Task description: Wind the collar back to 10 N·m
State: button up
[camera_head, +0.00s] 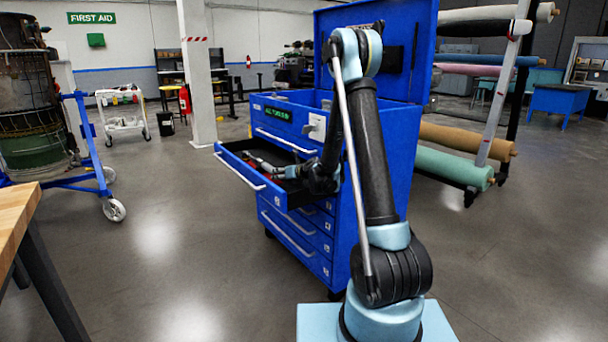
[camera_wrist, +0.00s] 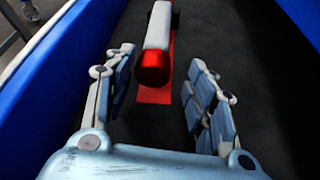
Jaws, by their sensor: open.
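In the wrist view a tool with a red round end (camera_wrist: 153,68) and a grey-white body (camera_wrist: 160,25) lies in the drawer, over a red patch (camera_wrist: 157,95). It looks like the wrench with the collar, but no scale or numbers can be read. My gripper (camera_wrist: 157,75) is open, with one finger on each side of the red end and a gap on both sides. In the head view my gripper (camera_head: 285,172) reaches into the open drawer (camera_head: 240,170) of the blue tool cabinet. The tool is small there and partly hidden.
The drawer's blue walls (camera_wrist: 75,60) rise close beside my gripper. The cabinet's raised lid (camera_head: 425,60) stands behind my arm. A wooden bench (camera_head: 20,215) is at the left, and a blue wheeled stand (camera_head: 90,150) is beyond it. The floor between is clear.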

jog(key=shift+a+n, duration=0.1)
jog(key=shift+n, duration=0.2)
jog(key=v, duration=1.7)
jog(key=shift+s+r, duration=0.15)
jog(key=shift+s, duration=0.15)
